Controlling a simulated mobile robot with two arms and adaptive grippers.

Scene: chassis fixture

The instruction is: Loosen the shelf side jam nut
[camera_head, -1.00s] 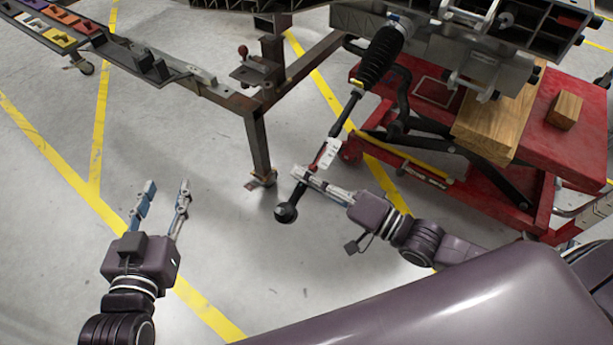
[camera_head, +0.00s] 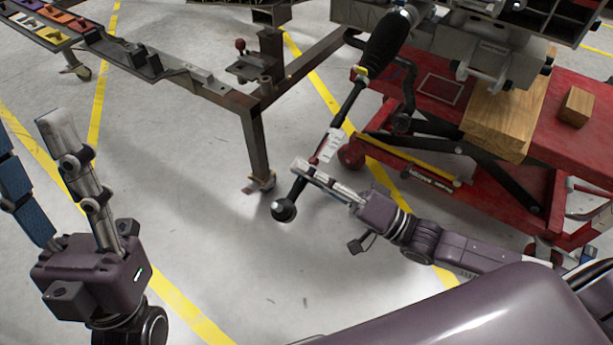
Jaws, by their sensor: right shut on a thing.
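A dark steering rod (camera_head: 346,108) slopes down from a ribbed black boot (camera_head: 388,45) to a round black ball end (camera_head: 284,210). A pale tag-like piece (camera_head: 331,145) and a small red part sit on the rod just above my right gripper (camera_head: 305,170). That gripper is shut on the rod's lower part, between the tag and the ball end. I cannot make out the jam nut itself; the fingers cover part of this stretch. My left gripper (camera_head: 30,135) is at the left, large and close to the camera, with its fingers apart and empty, away from the rod.
A steel frame (camera_head: 256,140) with a leg and a tray of coloured parts (camera_head: 45,22) stands at the upper left. A red lift table (camera_head: 550,125) with wood blocks (camera_head: 507,110) is at the right. The floor (camera_head: 190,210) between the grippers is clear.

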